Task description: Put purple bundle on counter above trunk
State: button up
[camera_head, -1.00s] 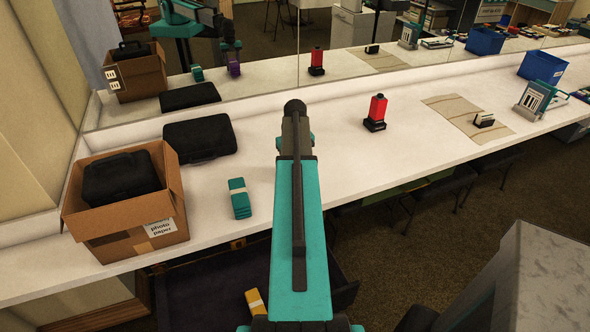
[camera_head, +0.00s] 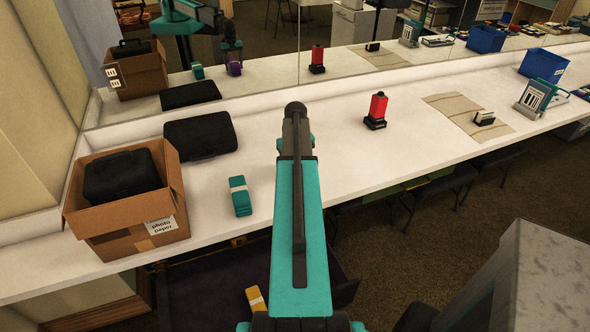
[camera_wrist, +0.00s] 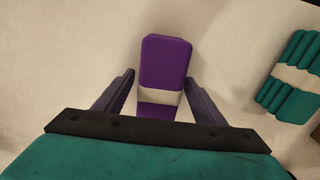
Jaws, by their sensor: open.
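The purple bundle (camera_wrist: 166,62), with a pale band, lies on the white counter in the wrist view. My gripper (camera_wrist: 160,80) is open, with one finger on each side of the bundle and gaps between. In the head view my arm hides the bundle itself, but the mirror shows its reflection (camera_head: 235,68) under my gripper's reflection. A teal bundle (camera_head: 240,197) lies on the counter (camera_head: 330,165) left of my arm and at right in the wrist view (camera_wrist: 295,75). Below the counter is an open dark trunk (camera_head: 200,295) with a yellow bundle (camera_head: 256,299) in it.
A cardboard box (camera_head: 130,235) holding a black case stands at the counter's left end. A flat black case (camera_head: 200,137) lies behind the teal bundle. A red item (camera_head: 377,110) on a black base stands right of my arm. A mirror runs along the back.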

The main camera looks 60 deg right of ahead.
jog(key=shift+r, duration=0.25)
notch_tip(320, 180, up, 12)
jog(key=b, duration=0.2)
dwell(0.7)
dwell(0.7)
